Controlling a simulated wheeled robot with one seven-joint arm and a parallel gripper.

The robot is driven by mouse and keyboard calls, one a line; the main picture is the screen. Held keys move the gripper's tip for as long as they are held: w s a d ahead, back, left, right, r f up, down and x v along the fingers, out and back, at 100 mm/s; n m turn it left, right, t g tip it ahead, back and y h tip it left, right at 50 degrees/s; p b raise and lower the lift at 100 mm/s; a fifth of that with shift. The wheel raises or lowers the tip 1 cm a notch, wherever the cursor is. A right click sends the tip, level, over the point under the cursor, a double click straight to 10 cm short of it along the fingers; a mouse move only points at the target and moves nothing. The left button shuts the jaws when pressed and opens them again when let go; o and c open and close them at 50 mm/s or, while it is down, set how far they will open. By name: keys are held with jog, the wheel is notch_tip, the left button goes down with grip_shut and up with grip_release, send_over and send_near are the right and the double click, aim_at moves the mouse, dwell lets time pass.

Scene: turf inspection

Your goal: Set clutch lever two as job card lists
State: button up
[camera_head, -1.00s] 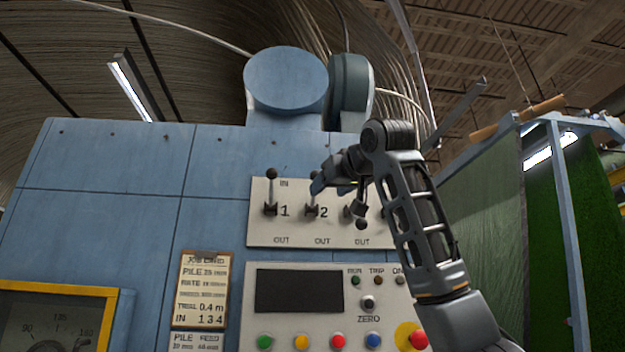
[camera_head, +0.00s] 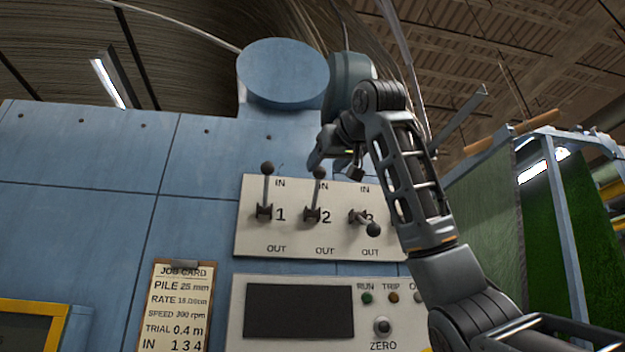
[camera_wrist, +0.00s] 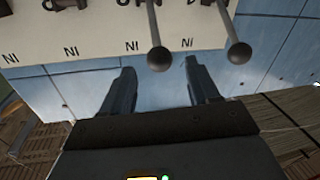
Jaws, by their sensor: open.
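Clutch lever two (camera_head: 319,190) on the white lever panel (camera_head: 290,242) points up toward IN, its dark ball knob just below my gripper (camera_head: 316,163). My gripper is open. In the wrist view, which shows the panel upside down, the lever two knob (camera_wrist: 158,58) lies between and just beyond the spread fingertips (camera_wrist: 162,72), with gaps on both sides. The job card (camera_head: 181,310) reads pile 25 mm, trial 0.4 m and IN 1 3 4; its lower edge is cut off.
Lever one (camera_head: 266,188) points up, close left of lever two. Lever three (camera_head: 367,224) points down and right. My arm hides lever four. A control box with a dark screen (camera_head: 298,311) is below. A blue round housing (camera_head: 283,72) is above.

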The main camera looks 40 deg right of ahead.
aim_at(316, 191)
jog(key=p+x, duration=0.2)
jog(key=x, duration=0.4)
jog(key=shift+w+d, duration=0.15)
jog(key=shift+w, duration=0.25)
grip_shut()
dwell(0.4)
